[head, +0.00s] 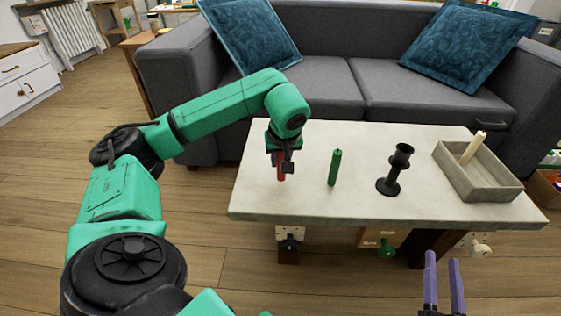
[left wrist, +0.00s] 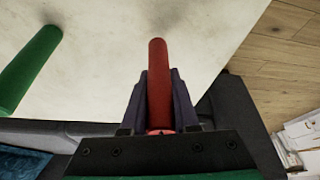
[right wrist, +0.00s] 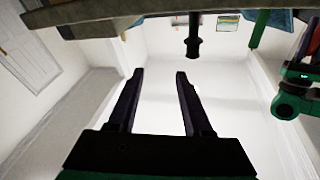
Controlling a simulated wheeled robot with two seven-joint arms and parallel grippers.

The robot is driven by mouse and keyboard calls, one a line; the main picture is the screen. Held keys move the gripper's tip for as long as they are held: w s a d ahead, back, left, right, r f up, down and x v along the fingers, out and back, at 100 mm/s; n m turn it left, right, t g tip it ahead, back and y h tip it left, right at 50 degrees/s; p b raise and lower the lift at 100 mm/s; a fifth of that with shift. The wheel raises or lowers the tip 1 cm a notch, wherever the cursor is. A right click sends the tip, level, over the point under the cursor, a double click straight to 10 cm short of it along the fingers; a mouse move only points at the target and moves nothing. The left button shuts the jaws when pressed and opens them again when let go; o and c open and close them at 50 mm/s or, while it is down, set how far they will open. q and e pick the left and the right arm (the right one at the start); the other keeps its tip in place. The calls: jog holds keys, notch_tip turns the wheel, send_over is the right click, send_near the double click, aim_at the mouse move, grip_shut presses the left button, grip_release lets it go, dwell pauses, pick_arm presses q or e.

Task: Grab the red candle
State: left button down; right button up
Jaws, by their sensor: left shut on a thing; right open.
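The red candle (left wrist: 158,80) stands between the fingers of my left gripper (left wrist: 158,105) in the left wrist view, and the gripper is shut on it. In the head view the red candle (head: 281,176) shows below my left gripper (head: 281,163), over the left part of the table. I cannot tell whether its lower end touches the tabletop. My right gripper (head: 443,285) is open and empty, in front of and below the table's front edge. It also shows open in the right wrist view (right wrist: 153,80).
The pale table (head: 300,199) also holds a green candle (head: 335,167), a black candle holder (head: 394,170) and a grey tray (head: 505,190) with a cream candle (head: 473,148) in it. A grey sofa (head: 330,92) stands behind. The table's front left is clear.

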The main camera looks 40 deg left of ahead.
pick_arm(q)
notch_tip(320, 180, up, 2)
jog(key=shift+r+p, duration=0.15)
jog(key=shift+p, duration=0.35)
pick_arm(e)
jog(key=s+a+f+g+h+p, duration=0.1)
jog(key=s+f+g, duration=0.2)
jog(key=s+f, duration=0.45)
jog(key=s+f+g, duration=0.3)
jog(key=s+f, duration=0.1)
jog(key=f, duration=0.6)
pick_arm(q)
notch_tip(320, 180, up, 16)
jog(key=p, duration=0.6)
jog(key=shift+r+p, duration=0.2)
jog(key=shift+p, duration=0.1)
pick_arm(e)
notch_tip(320, 180, up, 8)
jog(key=g, duration=0.2)
jog(key=shift+w, duration=0.1)
